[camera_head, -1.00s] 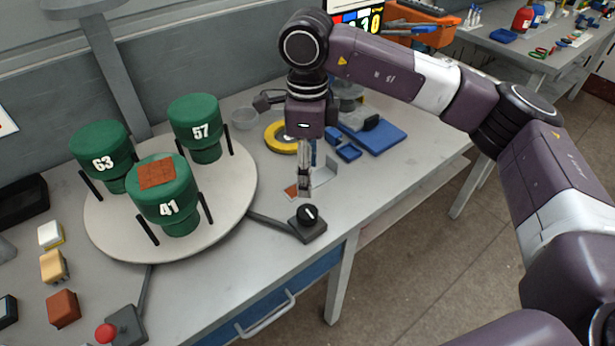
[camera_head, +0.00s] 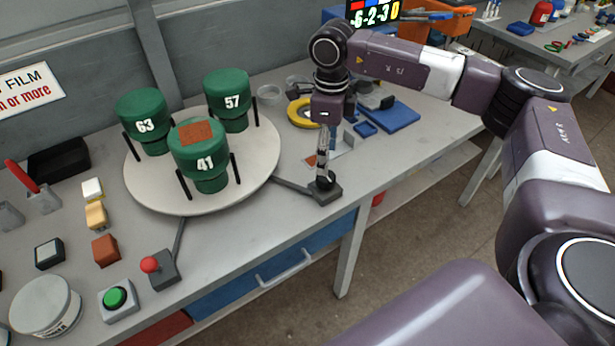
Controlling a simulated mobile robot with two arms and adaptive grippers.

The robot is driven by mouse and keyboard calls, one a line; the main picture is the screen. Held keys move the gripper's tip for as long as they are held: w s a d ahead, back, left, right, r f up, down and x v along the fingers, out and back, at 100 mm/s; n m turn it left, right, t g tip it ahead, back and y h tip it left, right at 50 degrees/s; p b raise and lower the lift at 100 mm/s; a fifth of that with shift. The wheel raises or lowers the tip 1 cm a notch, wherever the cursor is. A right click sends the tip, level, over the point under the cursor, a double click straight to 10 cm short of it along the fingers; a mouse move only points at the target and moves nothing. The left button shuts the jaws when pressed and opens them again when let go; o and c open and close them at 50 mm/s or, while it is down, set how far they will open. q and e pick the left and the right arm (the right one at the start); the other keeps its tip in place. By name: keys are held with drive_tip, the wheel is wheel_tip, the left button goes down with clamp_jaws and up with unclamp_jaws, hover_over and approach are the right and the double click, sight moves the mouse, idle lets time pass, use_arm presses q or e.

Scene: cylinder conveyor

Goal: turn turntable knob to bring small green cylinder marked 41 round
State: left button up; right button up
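The green cylinder marked 41 (camera_head: 205,172) stands at the front of the round pale turntable (camera_head: 150,192), with a rust-brown patch on its top. Green cylinders marked 63 (camera_head: 145,125) and 57 (camera_head: 231,103) stand behind it to the left and right. The turntable knob (camera_head: 323,187) is on a small dark base to the right of the turntable, at the table's front edge. My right gripper (camera_head: 324,174) points straight down with its fingertips at the knob. Whether the fingers close on it is too small to tell. My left gripper is not in view.
A red-balled lever (camera_head: 150,265) and a green button box (camera_head: 116,299) stand at the front left. Coloured blocks (camera_head: 105,249) lie left of the turntable. A yellow ring (camera_head: 300,113) and a blue tray (camera_head: 389,117) lie behind my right gripper.

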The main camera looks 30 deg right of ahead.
sight(326, 181)
drive_tip(key=f, duration=0.2)
drive_tip(key=f+p, duration=0.1)
drive_tip(key=f, duration=0.2)
drive_tip(key=shift+w+d+f, duration=0.25)
drive_tip(key=shift+d+f, duration=0.05)
drive_tip(key=shift+f, duration=0.4)
drive_tip(key=shift+f+p, duration=0.3)
drive_tip(key=shift+f, duration=0.15)
drive_tip(key=shift+s, duration=0.1)
drive_tip(key=c, duration=1.2)
drive_tip(key=shift+o, duration=0.2)
drive_tip(key=shift+f+n+b, duration=0.15)
drive_tip(key=shift+n+b, duration=0.15)
drive_tip(key=shift+b, duration=0.25)
drive_tip(key=shift+r, duration=0.2)
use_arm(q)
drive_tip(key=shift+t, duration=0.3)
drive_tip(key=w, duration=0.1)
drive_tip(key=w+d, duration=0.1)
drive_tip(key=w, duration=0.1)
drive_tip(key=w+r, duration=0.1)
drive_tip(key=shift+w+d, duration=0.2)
use_arm(e)
drive_tip(key=o, duration=1.2)
drive_tip(key=shift+c, duration=0.2)
